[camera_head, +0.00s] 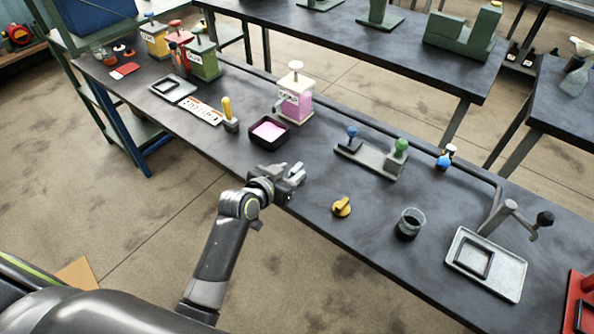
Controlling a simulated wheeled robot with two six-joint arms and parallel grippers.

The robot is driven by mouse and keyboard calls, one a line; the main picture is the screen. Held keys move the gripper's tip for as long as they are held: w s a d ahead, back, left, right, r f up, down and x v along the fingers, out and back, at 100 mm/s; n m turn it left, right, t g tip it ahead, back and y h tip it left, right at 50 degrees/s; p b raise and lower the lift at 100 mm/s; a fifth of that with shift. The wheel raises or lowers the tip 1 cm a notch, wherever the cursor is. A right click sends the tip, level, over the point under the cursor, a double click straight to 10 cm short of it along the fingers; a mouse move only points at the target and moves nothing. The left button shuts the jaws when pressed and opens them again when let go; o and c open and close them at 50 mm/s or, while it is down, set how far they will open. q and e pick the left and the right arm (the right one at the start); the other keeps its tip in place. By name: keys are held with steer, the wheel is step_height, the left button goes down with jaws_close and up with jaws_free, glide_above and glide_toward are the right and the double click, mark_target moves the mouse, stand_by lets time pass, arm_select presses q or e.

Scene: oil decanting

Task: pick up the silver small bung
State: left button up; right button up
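No part is clearly recognisable as the silver small bung. A small pale, silvery piece with a dark part (450,151) stands near the table's back edge, beside a blue piece (442,162); it is too small to identify. My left gripper (298,174) is above the table's front edge, left of the yellow bung-like piece (341,207) and well away from the pale piece. Its fingers point right. They are too small to tell whether they are open or shut, and I see nothing held. My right gripper is not in view.
The surface around the yellow piece is clear.

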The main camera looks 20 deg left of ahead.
mark_target(296, 168)
arm_select(q)
steer(key=shift+p+x, duration=0.35)
steer(key=shift+x, duration=1.9)
jaws_close()
